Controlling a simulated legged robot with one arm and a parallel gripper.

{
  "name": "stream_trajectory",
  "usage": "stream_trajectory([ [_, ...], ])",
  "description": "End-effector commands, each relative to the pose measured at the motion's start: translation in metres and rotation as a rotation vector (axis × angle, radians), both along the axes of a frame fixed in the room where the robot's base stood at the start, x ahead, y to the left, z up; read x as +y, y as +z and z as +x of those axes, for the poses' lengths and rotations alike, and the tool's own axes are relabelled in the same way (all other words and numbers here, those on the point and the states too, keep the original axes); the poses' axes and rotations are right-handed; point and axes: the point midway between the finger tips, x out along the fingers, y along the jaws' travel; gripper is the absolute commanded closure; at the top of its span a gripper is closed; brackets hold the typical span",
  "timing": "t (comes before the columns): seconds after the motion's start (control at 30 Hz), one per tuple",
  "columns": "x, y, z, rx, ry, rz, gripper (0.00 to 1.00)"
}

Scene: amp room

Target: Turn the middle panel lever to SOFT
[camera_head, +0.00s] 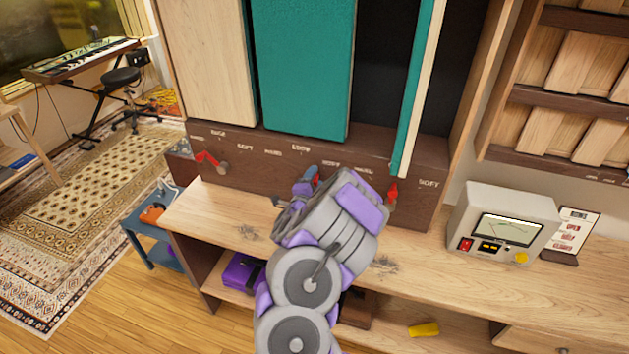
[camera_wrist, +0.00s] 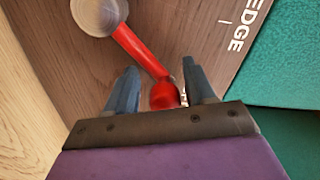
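The middle panel (camera_head: 303,70) shows its teal face in the head view. Its red lever (camera_wrist: 140,50) runs in the wrist view from a round grey hub (camera_wrist: 98,14) to a red knob (camera_wrist: 164,95). My gripper (camera_wrist: 163,88) is open, with one finger on each side of the knob; I cannot tell whether either finger touches it. In the head view my gripper (camera_head: 308,181) is at the dark label board (camera_head: 262,172) below the middle panel, and it hides most of this lever. An EDGE label (camera_wrist: 245,28) shows beside the lever. A SOFT label (camera_head: 331,163) is above my gripper.
The left panel (camera_head: 205,60) shows wood, with its red lever (camera_head: 207,157) below. The right panel (camera_head: 418,90) stands edge-on, its red lever (camera_head: 392,192) close right of my arm. A meter box (camera_head: 503,225) stands on the wooden desk (camera_head: 430,262).

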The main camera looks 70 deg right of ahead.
Motion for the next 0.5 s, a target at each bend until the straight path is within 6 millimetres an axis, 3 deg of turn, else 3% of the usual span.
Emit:
stream_trajectory([
  [0.27, 0.004, 0.002, -0.002, 0.001, -0.004, -0.003, 0.46],
  [0.5, 0.029, 0.001, -0.004, 0.001, -0.003, 0.001, 0.46],
])
